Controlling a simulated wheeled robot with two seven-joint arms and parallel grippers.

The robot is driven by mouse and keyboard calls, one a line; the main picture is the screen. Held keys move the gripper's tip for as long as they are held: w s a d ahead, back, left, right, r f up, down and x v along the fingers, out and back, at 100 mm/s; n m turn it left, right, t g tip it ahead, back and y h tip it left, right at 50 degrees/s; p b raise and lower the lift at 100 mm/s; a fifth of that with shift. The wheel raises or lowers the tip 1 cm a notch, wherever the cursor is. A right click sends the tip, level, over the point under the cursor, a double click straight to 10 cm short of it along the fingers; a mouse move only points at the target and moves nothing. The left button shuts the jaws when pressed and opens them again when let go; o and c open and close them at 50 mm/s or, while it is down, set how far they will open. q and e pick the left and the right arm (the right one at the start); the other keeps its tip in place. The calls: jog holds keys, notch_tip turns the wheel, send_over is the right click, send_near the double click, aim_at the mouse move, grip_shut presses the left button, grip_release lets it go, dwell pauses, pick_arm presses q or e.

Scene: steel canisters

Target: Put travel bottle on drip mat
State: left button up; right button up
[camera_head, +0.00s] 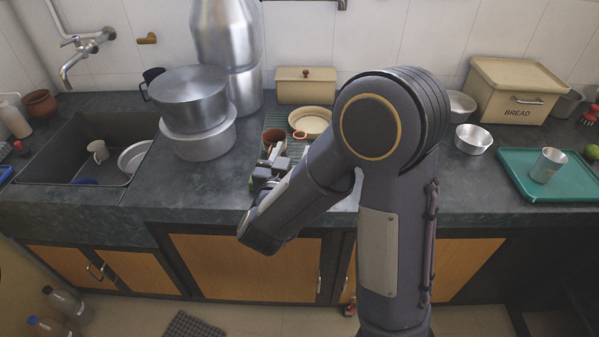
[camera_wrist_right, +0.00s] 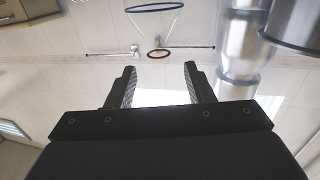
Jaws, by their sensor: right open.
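My right gripper (camera_head: 275,155) is over the counter near its front edge, partly hidden by its own arm. In the right wrist view its two fingers (camera_wrist_right: 160,70) stand apart with nothing solid between them. A reddish-brown cup-like thing (camera_head: 272,135) stands just beyond the fingertips; I cannot tell whether they touch. I cannot surely pick out the travel bottle. A blue ring and a red ring (camera_wrist_right: 160,53) show ahead of the fingers. My left gripper is out of view.
Stacked steel pots (camera_head: 198,140) and a tall steel canister (camera_head: 228,40) stand left of the gripper. The cream dish (camera_head: 310,121) and a cream box (camera_head: 305,86) are behind. A sink (camera_head: 60,165) is left; a teal tray (camera_head: 560,186) with a steel cup is right.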

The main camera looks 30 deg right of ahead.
aim_at(298, 140)
jog(key=x, duration=0.3)
jog(key=p+x, duration=0.1)
jog(key=x, duration=0.3)
jog(key=shift+d+f, duration=0.15)
jog(key=shift+f, duration=0.1)
jog(key=shift+c, duration=0.5)
grip_shut()
